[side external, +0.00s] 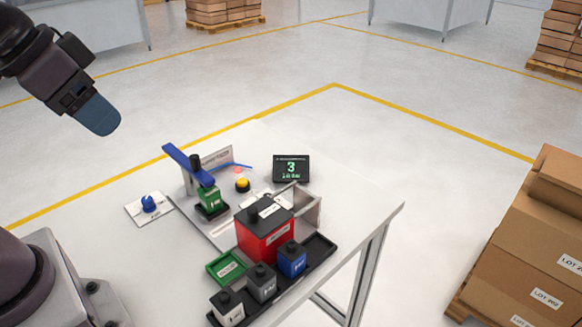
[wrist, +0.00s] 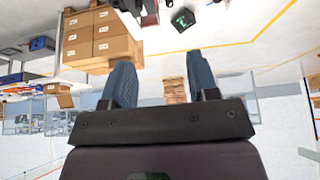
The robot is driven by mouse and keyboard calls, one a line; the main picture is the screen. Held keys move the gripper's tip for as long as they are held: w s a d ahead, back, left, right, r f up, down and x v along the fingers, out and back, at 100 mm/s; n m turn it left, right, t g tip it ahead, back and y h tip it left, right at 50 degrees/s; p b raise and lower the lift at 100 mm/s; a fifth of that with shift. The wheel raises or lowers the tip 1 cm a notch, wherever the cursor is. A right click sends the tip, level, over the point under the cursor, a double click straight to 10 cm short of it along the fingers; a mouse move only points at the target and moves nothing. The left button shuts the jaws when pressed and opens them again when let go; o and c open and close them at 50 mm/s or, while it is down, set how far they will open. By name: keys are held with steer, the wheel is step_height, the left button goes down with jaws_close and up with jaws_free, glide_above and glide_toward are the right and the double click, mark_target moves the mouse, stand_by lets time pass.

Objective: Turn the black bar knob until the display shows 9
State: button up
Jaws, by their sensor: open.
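The black display (side external: 291,168) stands at the back of the white table and shows a green 3; it also shows at the top of the wrist view (wrist: 183,18), partly readable. The only bar-like knob I make out is blue (side external: 148,203), on a small white plate (side external: 135,212) at the table's left; I see no clearly black bar knob. My gripper (side external: 97,115) is high at the upper left, well above and apart from the knob. In the wrist view its two blue-grey fingers stand apart with nothing between them (wrist: 159,62).
A blue lever (side external: 187,163) rises over a green block (side external: 210,199) beside the knob plate. A yellow button (side external: 242,186), a red box (side external: 264,238) and a black tray (side external: 320,246) with small boxes crowd the table. Cartons (side external: 525,240) stand at the right.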

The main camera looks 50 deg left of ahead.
steer(key=w+a+f+n+g+h, duration=0.1)
steer(key=w+a+f+n+g, duration=0.1)
steer(key=w+f+n, duration=0.6)
steer(key=w+a+f+n+g+h, duration=0.25)
steer(key=w+f, duration=0.35)
steer(key=w, duration=0.6)
steer(key=w+a+f+n+g+h, duration=0.1)
steer(key=w+a+f+n+g, duration=0.15)
steer(key=w+f+n, duration=0.55)
steer(key=d+f+m, duration=0.1)
steer(key=f, duration=0.2)
steer(key=d+f+m, duration=0.1)
steer(key=d+f, duration=0.1)
steer(key=f, duration=0.2)
steer(key=d+f+m, duration=0.1)
steer(key=f, duration=0.2)
steer(key=shift+w+d+f+m, duration=0.25)
steer(key=shift+w+d+f, duration=0.05)
steer(key=shift+w+d, duration=0.05)
steer(key=c, duration=0.9)
